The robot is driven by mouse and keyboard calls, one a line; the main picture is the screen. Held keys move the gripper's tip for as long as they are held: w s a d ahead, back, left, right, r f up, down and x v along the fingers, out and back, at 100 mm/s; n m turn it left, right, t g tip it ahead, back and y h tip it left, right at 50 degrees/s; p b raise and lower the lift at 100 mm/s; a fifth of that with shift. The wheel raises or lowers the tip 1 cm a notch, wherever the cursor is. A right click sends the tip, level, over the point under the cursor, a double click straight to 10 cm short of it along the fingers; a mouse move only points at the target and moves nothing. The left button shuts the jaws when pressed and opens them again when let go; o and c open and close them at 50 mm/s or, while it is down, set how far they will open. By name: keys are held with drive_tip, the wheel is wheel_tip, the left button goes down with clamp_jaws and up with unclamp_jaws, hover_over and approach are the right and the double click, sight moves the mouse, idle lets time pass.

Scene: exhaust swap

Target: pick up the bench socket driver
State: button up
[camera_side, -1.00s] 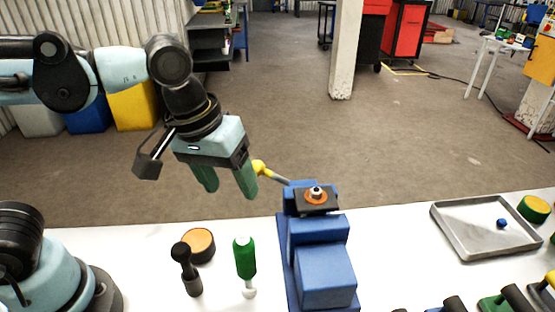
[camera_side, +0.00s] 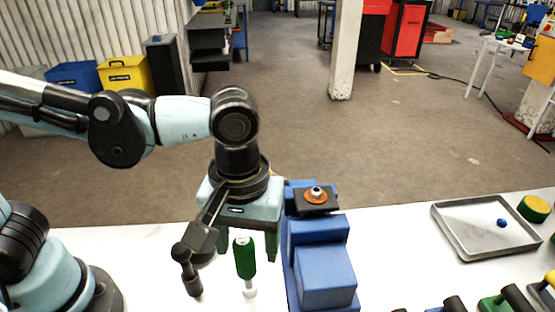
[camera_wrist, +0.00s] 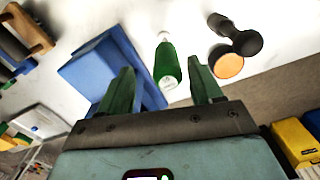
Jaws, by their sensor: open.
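The green-handled driver (camera_side: 245,258), which I take for the bench socket driver, appears to stand upright on the white table, its pale tip at the bottom. It also shows in the wrist view (camera_wrist: 166,62), between my two fingers. My gripper (camera_side: 247,252) is open and points down behind and around the driver's upper part in the side view. In the wrist view my gripper (camera_wrist: 161,66) has a gap on both sides of the green handle. I cannot tell how far the fingertips are above the table.
A blue stepped fixture (camera_side: 322,265) with an orange ring and nut on top stands close to the right finger. A black tool (camera_side: 188,270) is at the left. An orange-topped disc (camera_wrist: 228,64) lies near it. A grey tray (camera_side: 480,230) is farther right.

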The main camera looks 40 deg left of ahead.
sight(244, 261)
drive_tip(key=shift+s+a+f, duration=0.1)
drive_tip(key=shift+a+f, duration=0.1)
drive_tip(key=shift+f, duration=1.15)
drive_tip(key=shift+a+f, duration=0.2)
drive_tip(key=shift+f, duration=1.15)
drive_tip(key=c, duration=1.1)
drive_tip(key=shift+r, duration=0.15)
